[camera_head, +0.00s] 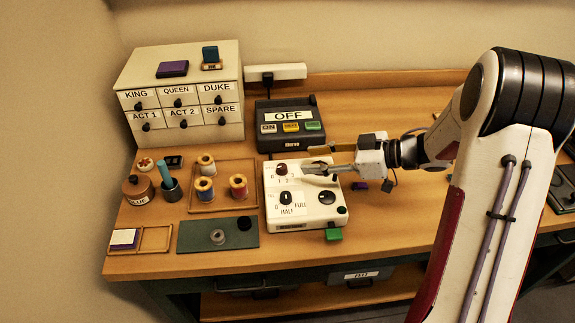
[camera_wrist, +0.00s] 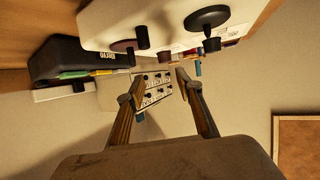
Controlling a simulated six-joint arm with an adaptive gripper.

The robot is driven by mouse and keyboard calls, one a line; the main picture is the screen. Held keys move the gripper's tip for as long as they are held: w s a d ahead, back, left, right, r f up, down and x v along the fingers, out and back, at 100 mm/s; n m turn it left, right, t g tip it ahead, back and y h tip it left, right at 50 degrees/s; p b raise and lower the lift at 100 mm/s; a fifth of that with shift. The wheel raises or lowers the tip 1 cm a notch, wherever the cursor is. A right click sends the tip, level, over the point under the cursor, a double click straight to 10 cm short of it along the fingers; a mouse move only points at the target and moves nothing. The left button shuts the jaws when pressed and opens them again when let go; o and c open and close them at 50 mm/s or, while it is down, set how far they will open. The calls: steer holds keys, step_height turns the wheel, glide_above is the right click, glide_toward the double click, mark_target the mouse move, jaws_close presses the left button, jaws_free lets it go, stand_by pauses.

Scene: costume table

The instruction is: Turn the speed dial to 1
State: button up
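A white control box (camera_head: 330,213) stands at the table's middle. Its upper dial (camera_head: 282,169) is dark red-brown, with small marks that seem to read 0, 1, 2; its pointing is too small to tell. A black dial (camera_head: 285,197) below has HALF and FULL marks. My gripper (camera_head: 309,159) reaches in from the right over the box's upper right, to the right of the upper dial. In the wrist view, my gripper (camera_wrist: 154,86) has its fingers apart with nothing between them. The red-brown dial (camera_wrist: 122,46) and a black dial (camera_wrist: 208,17) show above the fingers, apart from them.
A black device (camera_head: 265,142) with an OFF display stands behind the box. A labelled drawer cabinet (camera_head: 190,128) is at the back left. A spool tray (camera_head: 225,166) and a green mat (camera_head: 190,237) lie to the left. A green block (camera_head: 334,234) sits at the box's front edge.

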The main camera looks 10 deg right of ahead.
mark_target(283, 167)
steer(key=shift+s+a+f+g, duration=0.1)
steer(key=shift+s+f+g, duration=0.2)
steer(key=shift+s, duration=0.15)
steer(key=shift+x, duration=3.9)
steer(key=shift+r, duration=0.15)
jaws_close()
